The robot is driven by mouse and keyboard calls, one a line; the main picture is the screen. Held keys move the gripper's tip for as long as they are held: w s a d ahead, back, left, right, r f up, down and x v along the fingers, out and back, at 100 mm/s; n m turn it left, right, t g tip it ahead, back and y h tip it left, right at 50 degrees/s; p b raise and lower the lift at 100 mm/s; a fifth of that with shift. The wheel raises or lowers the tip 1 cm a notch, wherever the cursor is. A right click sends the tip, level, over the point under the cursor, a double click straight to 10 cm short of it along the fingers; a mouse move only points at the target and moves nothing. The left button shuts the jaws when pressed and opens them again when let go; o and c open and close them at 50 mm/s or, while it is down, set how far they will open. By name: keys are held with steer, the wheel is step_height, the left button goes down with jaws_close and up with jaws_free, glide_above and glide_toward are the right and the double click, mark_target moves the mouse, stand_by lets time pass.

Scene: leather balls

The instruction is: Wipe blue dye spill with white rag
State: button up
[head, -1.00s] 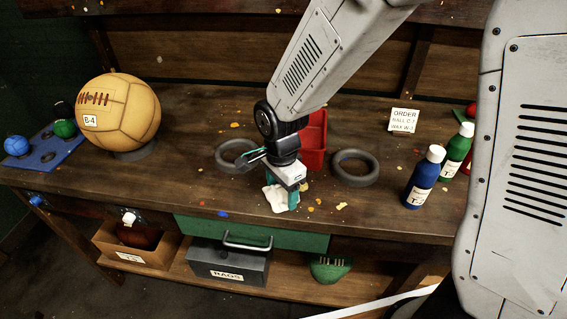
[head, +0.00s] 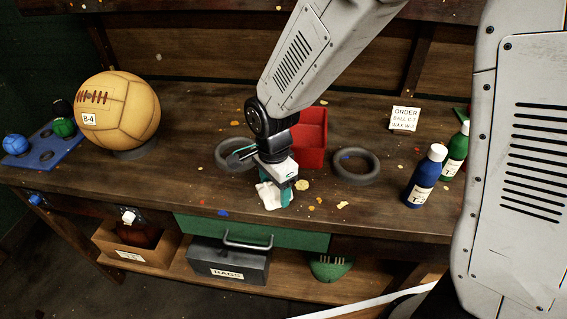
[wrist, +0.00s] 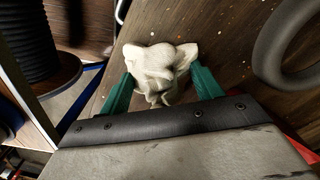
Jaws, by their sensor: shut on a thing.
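My gripper (head: 276,190) is low over the front middle of the wooden bench, its teal fingers shut on the white rag (head: 268,197). In the wrist view the crumpled rag (wrist: 158,62) bulges out between the two fingers (wrist: 163,88). The rag is at or very near the bench top; I cannot tell if it presses on it. A small blue dye patch (head: 222,213) shows near the bench's front edge, left of the rag and apart from it. Any dye under the rag is hidden.
Two dark rings (head: 356,164) and a red bin (head: 312,140) stand behind the gripper. A blue bottle (head: 425,176) and a green bottle (head: 456,150) stand at the right. A tan ball (head: 117,112) is at the left. Bench left of the rag is mostly clear, with small flecks.

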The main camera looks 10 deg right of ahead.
steer(key=shift+s+d+f, duration=0.2)
steer(key=shift+d, duration=0.3)
steer(key=shift+s+d+r, duration=0.1)
steer(key=shift+d, duration=0.2)
steer(key=shift+d+r, duration=0.15)
steer(key=shift+r, duration=3.9)
